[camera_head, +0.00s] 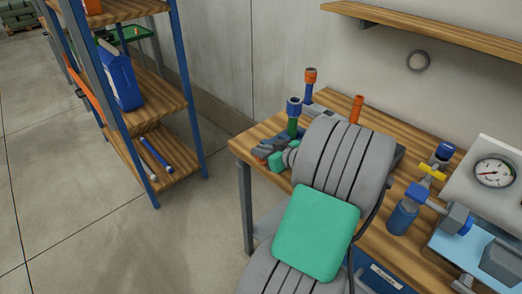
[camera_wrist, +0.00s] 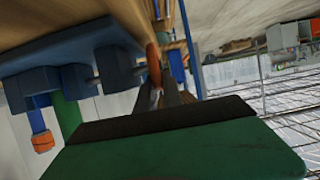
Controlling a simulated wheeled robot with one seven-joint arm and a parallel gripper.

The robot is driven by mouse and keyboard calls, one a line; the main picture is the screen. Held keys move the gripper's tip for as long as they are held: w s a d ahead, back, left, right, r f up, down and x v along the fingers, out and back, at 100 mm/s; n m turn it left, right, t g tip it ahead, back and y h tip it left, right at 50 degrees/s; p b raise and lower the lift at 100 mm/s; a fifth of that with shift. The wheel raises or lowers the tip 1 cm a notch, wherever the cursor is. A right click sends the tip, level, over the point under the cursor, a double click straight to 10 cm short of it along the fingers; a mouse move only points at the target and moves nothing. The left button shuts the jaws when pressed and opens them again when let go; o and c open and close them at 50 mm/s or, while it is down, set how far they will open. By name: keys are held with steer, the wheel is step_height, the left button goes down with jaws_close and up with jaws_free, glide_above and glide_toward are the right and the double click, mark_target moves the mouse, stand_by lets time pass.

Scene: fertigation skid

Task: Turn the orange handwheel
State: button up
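The orange handwheel (camera_wrist: 153,62) shows nearly edge-on in the wrist view, on a short stem from a blue-grey valve body (camera_wrist: 78,78). My gripper (camera_wrist: 163,93) reaches up to its lower rim, with the fingertips close to or around the rim. The fingers are strongly foreshortened, so I cannot tell whether they are closed on it. In the head view my gripper (camera_head: 264,150) is at the workbench's left end, partly hidden by my arm. The handwheel is not clearly visible there.
A blue pipe with an orange cap (camera_head: 310,76) and a green pipe with a blue cap (camera_head: 294,106) stand close to my gripper. The workbench (camera_head: 337,105) also carries a gauge panel (camera_head: 493,172) at right. A shelf rack (camera_head: 160,97) stands left, with open floor between.

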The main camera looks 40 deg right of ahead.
jaws_close()
steer(key=shift+r+g+p, duration=0.1)
steer(key=shift+g+p, duration=0.2)
steer(key=shift+w+r+g+p, duration=0.1)
steer(key=shift+w+g+p, duration=0.3)
steer(key=shift+g+p, duration=0.7)
steer(key=g+p, duration=0.1)
steer(key=g, duration=0.2)
steer(key=w+g+p, duration=0.1)
steer(key=shift+a+f+g+p, duration=0.1)
steer(key=shift+f+g+p, duration=0.2)
steer(key=g+p, duration=0.2)
steer(key=g, duration=0.1)
steer(key=f+g+p, duration=0.1)
steer(key=g, duration=0.1)
steer(key=shift+w, duration=0.35)
steer(key=shift+f+g+p, duration=0.2)
steer(key=shift+g+p, duration=0.4)
steer(key=shift+g, duration=0.15)
steer(key=shift+f+g+p, duration=0.2)
steer(key=shift+g+p, duration=0.4)
steer(key=shift+g, duration=0.15)
steer(key=shift+f, duration=0.1)
steer(key=shift+o, duration=1.8)
jaws_free()
